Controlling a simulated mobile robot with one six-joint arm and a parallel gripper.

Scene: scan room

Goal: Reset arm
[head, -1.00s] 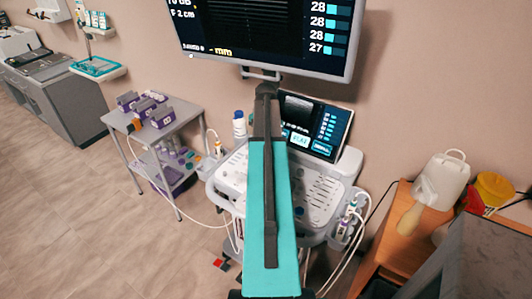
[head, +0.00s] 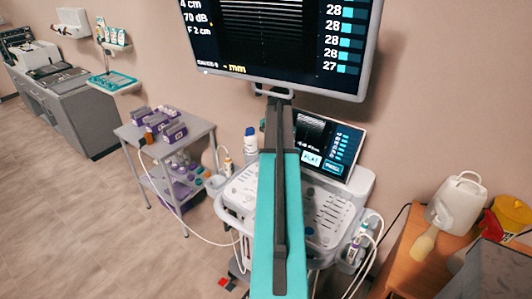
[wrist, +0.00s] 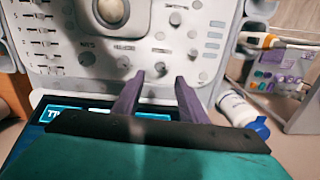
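My gripper (wrist: 160,78) shows two purple fingers in the wrist view. They stand apart with nothing between them, over the control panel of the ultrasound machine (wrist: 100,62). Whether they touch the panel I cannot tell. In the head view my teal arm (head: 277,215) reaches forward over the machine's console (head: 322,215), and the fingers are not visible there. The console's small tilted screen (head: 327,146) is just right of the arm's far end. A large monitor (head: 270,40) hangs above it.
A grey trolley (head: 192,135) with purple boxes stands left of the machine. A white bottle with a blue cap (head: 251,141) is near the arm; a similar bottle shows in the wrist view (wrist: 235,108). A wooden cabinet (head: 405,262) stands at right. The floor at left is clear.

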